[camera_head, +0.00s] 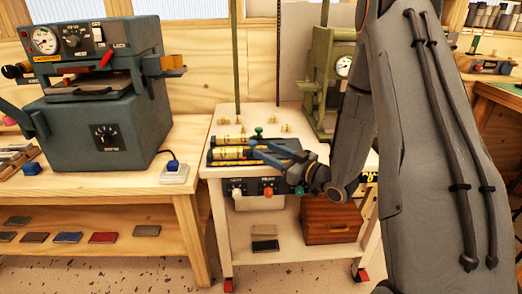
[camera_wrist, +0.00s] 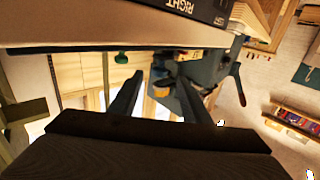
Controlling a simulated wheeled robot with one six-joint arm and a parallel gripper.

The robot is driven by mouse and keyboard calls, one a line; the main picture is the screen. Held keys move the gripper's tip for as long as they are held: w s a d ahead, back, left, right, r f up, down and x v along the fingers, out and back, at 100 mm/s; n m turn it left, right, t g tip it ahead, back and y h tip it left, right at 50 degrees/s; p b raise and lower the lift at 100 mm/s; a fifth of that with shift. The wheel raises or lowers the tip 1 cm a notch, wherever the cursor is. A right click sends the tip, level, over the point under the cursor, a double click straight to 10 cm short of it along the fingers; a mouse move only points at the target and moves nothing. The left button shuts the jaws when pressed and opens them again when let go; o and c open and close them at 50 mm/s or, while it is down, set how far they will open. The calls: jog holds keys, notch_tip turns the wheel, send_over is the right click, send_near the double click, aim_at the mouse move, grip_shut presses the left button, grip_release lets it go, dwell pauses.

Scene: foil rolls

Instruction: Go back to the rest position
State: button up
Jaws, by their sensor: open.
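My gripper (camera_head: 262,152) is over the white cart in the head view, its two blue-grey fingers apart and pointing left. They are in front of or above the dark holder (camera_head: 214,161) there; the exact gap is unclear. Yellow-and-black rolls (camera_head: 228,154) lie on the holder, just left of the fingertips. In the wrist view, my gripper (camera_wrist: 160,81) shows two dark fingers spread apart, with no object held between them. A dark panel marked "RIGHT" (camera_wrist: 190,8) is at the top of that view.
The white cart (camera_head: 222,122) carries small brass pieces (camera_head: 286,128) and a green press (camera_head: 321,75). A blue-grey machine (camera_head: 105,115) stands on the wooden bench (camera_head: 105,185) to the left. A wooden box (camera_head: 330,220) sits on the cart's lower shelf. My arm hides part of the right side.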

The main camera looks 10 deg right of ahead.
jog(key=shift+s+d, duration=0.15)
jog(key=shift+s, duration=0.05)
jog(key=shift+w+d+h, duration=0.15)
jog(key=shift+w+h, duration=0.25)
jog(key=shift+h, duration=0.4)
jog(key=shift+w+d+f+m+g+h, duration=0.1)
jog(key=shift+w+d+m+g+h, duration=0.15)
jog(key=shift+m+g+h, duration=0.35)
jog(key=s+d+m+g+h+p, duration=0.1)
jog(key=s+d+m+g+h, duration=0.4)
jog(key=s+h, duration=0.4)
jog(key=s+a+g, duration=0.2)
jog(key=s+g, duration=0.2)
jog(key=s, duration=0.7)
jog(key=s+a+r+m+g+y, duration=0.1)
jog(key=s+a+g, duration=0.2)
jog(key=s, duration=0.8)
jog(key=shift+s+a+r+g, duration=0.15)
jog(key=shift+a+r+g, duration=0.15)
jog(key=shift+g, duration=0.4)
